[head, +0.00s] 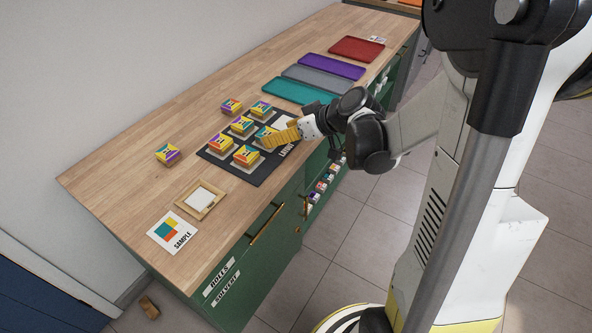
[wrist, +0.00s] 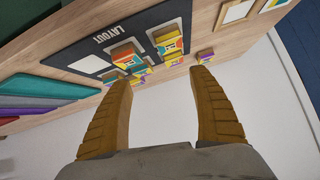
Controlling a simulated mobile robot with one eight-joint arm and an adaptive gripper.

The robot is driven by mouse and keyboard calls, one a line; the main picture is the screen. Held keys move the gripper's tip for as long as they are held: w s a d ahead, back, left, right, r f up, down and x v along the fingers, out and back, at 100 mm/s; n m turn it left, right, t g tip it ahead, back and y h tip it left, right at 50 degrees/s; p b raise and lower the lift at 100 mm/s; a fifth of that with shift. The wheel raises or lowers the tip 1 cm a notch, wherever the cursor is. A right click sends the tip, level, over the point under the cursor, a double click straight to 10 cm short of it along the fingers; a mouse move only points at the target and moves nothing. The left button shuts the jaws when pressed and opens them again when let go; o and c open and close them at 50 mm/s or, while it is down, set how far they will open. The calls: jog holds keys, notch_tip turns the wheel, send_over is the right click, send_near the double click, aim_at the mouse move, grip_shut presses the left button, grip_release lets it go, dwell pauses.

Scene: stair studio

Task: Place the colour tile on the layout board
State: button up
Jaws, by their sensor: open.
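The dark layout board (head: 262,171) lies on the wooden bench, with several multicoloured tiles on its pale pads. One bare pale pad (head: 284,122) shows at its right. A colour tile (head: 167,155) lies on the bench left of the board, and another tile (head: 231,105) lies just beyond its far edge. My gripper (head: 268,140) is over the board's near right part, close to a tile (head: 264,132) that its fingers partly hide. In the wrist view my gripper (wrist: 159,78) is open with nothing between its fingers; the board (wrist: 88,43) and tiles show beyond. I cannot tell whether it touches a tile.
A sample card (head: 174,231) and a wooden frame with a white centre (head: 201,198) lie near the front. Teal (head: 297,92), grey (head: 318,79), purple (head: 331,66) and red (head: 357,48) trays lie toward the far end. The bench's left side is mostly clear.

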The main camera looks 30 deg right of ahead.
jog(key=s+a+r+m+g+h, duration=0.1)
jog(key=s+a+r+m+h, duration=0.1)
jog(key=s, duration=0.8)
jog(key=s+a+r+m+h, duration=0.2)
jog(key=s+a+r+h, duration=0.1)
jog(key=s, duration=0.8)
jog(key=shift+a+r+g+h, duration=0.3)
jog(key=shift+r+g, duration=0.1)
jog(key=shift+r, duration=0.3)
